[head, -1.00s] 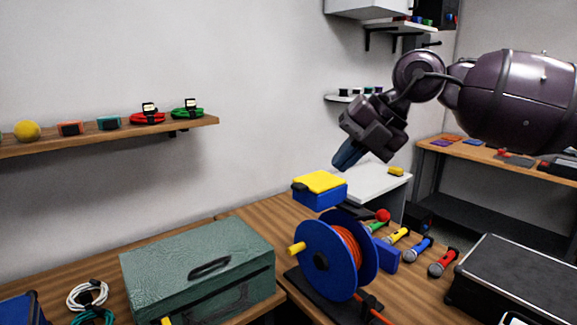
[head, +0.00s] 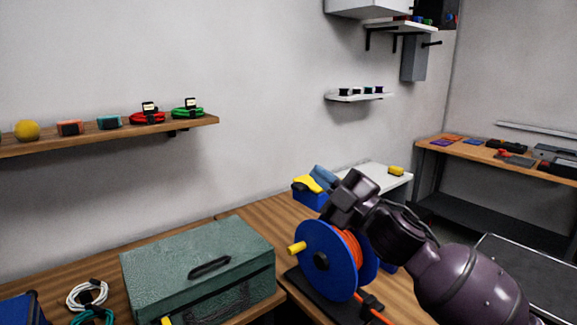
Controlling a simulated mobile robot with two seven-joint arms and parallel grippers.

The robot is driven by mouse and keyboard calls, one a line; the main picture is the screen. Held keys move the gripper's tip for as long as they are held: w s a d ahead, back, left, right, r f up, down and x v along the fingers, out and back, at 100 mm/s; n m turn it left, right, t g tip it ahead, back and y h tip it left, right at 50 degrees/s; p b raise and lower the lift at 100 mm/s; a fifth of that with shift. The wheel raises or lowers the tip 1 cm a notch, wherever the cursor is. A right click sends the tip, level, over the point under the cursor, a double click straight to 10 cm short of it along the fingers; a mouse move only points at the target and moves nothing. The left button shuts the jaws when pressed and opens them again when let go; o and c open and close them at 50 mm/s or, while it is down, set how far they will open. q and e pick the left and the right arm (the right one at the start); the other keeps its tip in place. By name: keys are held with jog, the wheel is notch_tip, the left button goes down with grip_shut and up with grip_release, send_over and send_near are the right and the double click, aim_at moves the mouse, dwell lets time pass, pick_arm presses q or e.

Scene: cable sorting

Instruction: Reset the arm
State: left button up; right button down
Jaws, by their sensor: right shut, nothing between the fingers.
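My right gripper (head: 324,177) is in the head view, with its arm coming in from the lower right. Its blue fingers are shut and empty, in front of the blue box with a yellow lid (head: 308,193) in the picture. I cannot tell whether they touch it. The wrist passes above the blue cable reel (head: 325,260) with orange cable. My left gripper is not in view.
A green toolbox (head: 198,268) stands on the wooden bench left of the reel. White coiled cable (head: 87,295) lies further left. A black case (head: 525,262) is at the right, partly behind my arm. A wall shelf (head: 85,138) holds coiled cables and small items.

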jog(key=s+d+f+m+t+h, duration=0.15)
jog(key=d+f+m+h, duration=0.3)
jog(key=f, duration=0.45)
jog(key=s+d+f+m+h, duration=0.35)
jog(key=d+f+m, duration=0.2)
jog(key=f, duration=0.35)
jog(key=s+d+f+m+h, duration=0.1)
jog(key=d+f+m+h, duration=0.4)
jog(key=f, duration=0.5)
jog(key=s+d+f+m+g+h, duration=0.2)
jog(key=s+d+f+m, duration=0.1)
jog(key=s+f, duration=0.7)
jog(key=s+d+f+m+g+h, duration=0.2)
jog(key=s+d+f+m+g, duration=0.1)
jog(key=s+f, duration=0.7)
jog(key=s, duration=0.3)
jog(key=shift+d, duration=0.25)
jog(key=shift+s, duration=0.1)
